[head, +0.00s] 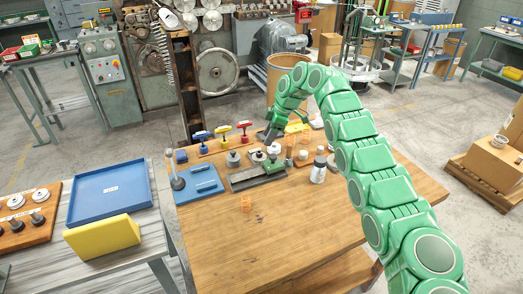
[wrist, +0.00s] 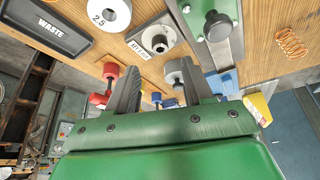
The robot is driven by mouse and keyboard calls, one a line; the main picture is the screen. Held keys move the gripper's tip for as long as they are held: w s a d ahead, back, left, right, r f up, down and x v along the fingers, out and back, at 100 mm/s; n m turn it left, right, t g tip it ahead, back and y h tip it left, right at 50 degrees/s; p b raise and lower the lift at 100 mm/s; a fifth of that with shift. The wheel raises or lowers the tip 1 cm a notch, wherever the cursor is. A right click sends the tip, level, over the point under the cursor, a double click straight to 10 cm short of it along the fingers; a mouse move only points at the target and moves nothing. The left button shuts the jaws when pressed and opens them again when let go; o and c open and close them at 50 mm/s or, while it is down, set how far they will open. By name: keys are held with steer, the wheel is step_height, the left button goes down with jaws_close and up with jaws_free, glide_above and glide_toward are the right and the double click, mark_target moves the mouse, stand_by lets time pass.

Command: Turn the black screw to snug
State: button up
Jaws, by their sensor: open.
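A black round screw head (wrist: 216,24) stands on a green block (wrist: 222,8) on a grey metal rail, at the top of the wrist view. In the head view, the green block (head: 273,166) sits on the grey rail (head: 245,181); the screw is too small there to make out surely. My gripper (head: 268,136) is above the back of the bench, behind the block. In the wrist view, my gripper (wrist: 160,66) has its two dark fingers spread apart with nothing held between them. The screw lies beyond the right fingertip, outside the fingers.
On the wooden bench (head: 300,230), T-handled tools in blue, yellow and red (head: 244,127) stand left of my gripper. A blue plate (head: 198,184), a white-bodied bottle (head: 318,170) and an orange spring (head: 246,203) are nearby. A waste tray (wrist: 48,27) shows. The bench front is clear.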

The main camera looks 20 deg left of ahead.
mark_target(258, 156)
steer(key=shift+x, duration=3.8)
jaws_close()
